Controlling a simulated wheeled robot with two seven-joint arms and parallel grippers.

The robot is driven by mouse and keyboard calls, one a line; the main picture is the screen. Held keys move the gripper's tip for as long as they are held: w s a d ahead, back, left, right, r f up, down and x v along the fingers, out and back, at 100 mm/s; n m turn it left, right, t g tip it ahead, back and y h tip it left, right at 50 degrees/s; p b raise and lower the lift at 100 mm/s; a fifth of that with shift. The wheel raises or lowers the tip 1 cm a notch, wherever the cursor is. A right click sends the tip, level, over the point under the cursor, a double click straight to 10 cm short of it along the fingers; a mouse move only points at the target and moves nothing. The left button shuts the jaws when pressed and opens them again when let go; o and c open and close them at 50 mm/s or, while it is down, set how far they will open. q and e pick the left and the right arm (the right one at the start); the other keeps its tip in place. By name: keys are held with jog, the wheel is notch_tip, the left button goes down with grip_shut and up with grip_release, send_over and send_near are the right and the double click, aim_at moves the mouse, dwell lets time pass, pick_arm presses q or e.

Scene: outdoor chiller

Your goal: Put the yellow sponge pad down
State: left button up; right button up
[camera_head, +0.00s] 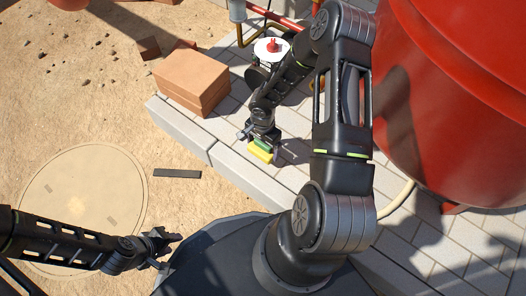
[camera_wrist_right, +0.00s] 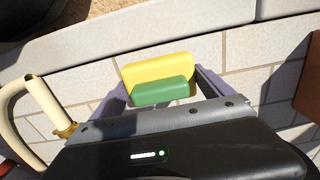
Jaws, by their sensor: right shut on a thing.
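The yellow sponge pad (camera_head: 259,153) with a green part (camera_head: 262,144) is at the tip of my right gripper (camera_head: 262,150), above the grey paving near the kerb edge. In the right wrist view the yellow pad (camera_wrist_right: 157,69) and its green part (camera_wrist_right: 163,92) sit between the two purple-grey fingers (camera_wrist_right: 160,88), which are shut on it. Whether the pad touches the paving is hard to tell. My left gripper (camera_head: 170,240) is at the lower left, over the sand near my base, with nothing seen in it; its finger gap is too small to judge.
A stack of orange-brown bricks (camera_head: 192,82) stands left of my right arm. A large red tank (camera_head: 465,100) fills the right side. A white valve with a red top (camera_head: 272,47) and pipes are behind. A round cover (camera_head: 82,190) lies in the sand. Paving near the kerb (camera_head: 240,178) is clear.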

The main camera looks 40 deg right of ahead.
aim_at(263, 152)
notch_tip(263, 152, down, 4)
jog(key=shift+r+b, duration=0.2)
jog(key=shift+b, duration=0.65)
jog(key=o, duration=0.9)
jog(key=shift+r+p, duration=0.1)
jog(key=shift+p, duration=0.4)
notch_tip(263, 152, up, 7)
jog(key=p, duration=0.3)
jog(key=shift+w+r, duration=0.1)
jog(key=shift+r, duration=0.1)
jog(key=shift+a, duration=0.1)
